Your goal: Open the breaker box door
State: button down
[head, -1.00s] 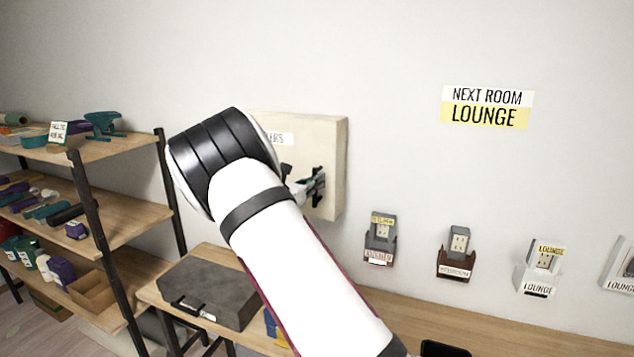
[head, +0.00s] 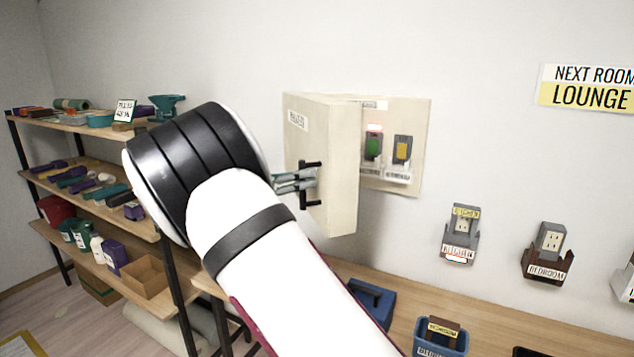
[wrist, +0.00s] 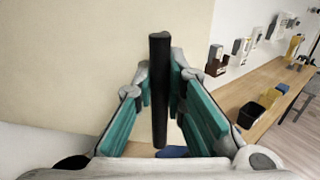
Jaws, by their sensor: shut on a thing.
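The breaker box door (head: 331,200) is cream-coloured and stands swung out from the wall, hinged on its left side or otherwise turned so the box interior (head: 420,145) shows at its right. Inside are a green switch (head: 373,147) and a yellow switch (head: 402,150). A black bar handle (head: 309,197) is on the door's front. My gripper (head: 296,182) is shut on this handle. In the wrist view the handle (wrist: 159,90) stands upright between the teal-lined fingers, with the door face (wrist: 80,70) behind. My arm hides part of the area left of the door.
A wooden bench (head: 470,325) runs below the box, with a blue bin (head: 440,338) and a blue case (head: 373,300) on it. Grey and brown outlets (head: 461,232) hang on the wall at right. Shelves (head: 110,200) full of goods stand at left.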

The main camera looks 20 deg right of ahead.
jog(key=shift+w+a, duration=0.25)
jog(key=shift+a, duration=0.3)
jog(key=shift+w+a, duration=0.2)
jog(key=shift+a, duration=0.35)
jog(key=c, duration=1.6)
grip_release()
jog(key=a, duration=1.2)
jog(key=shift+s, duration=0.3)
